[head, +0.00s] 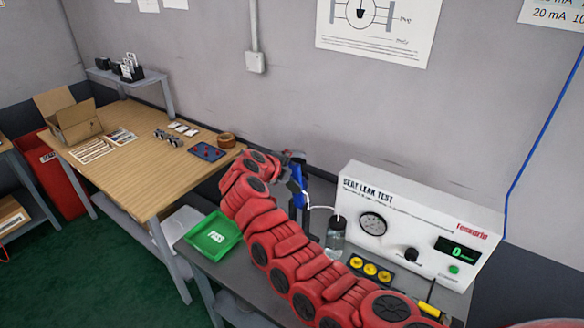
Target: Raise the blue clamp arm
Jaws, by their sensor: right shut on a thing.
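The blue clamp arm (299,183) shows as a blue, roughly upright piece just left of the white seat leak test unit. My right gripper (292,161) is at its top end, at the tip of my red arm that curves in from the lower right. The gripper is small here and partly hidden by my arm, but it is shut on the clamp arm. My left gripper is not in view.
The leak test unit (405,228) stands right of the clamp. A jar (336,238) with a tube stands close beside the clamp. A green PASS tray (213,236) lies at the bench's left end. A wooden table (140,185) with small parts stands farther left.

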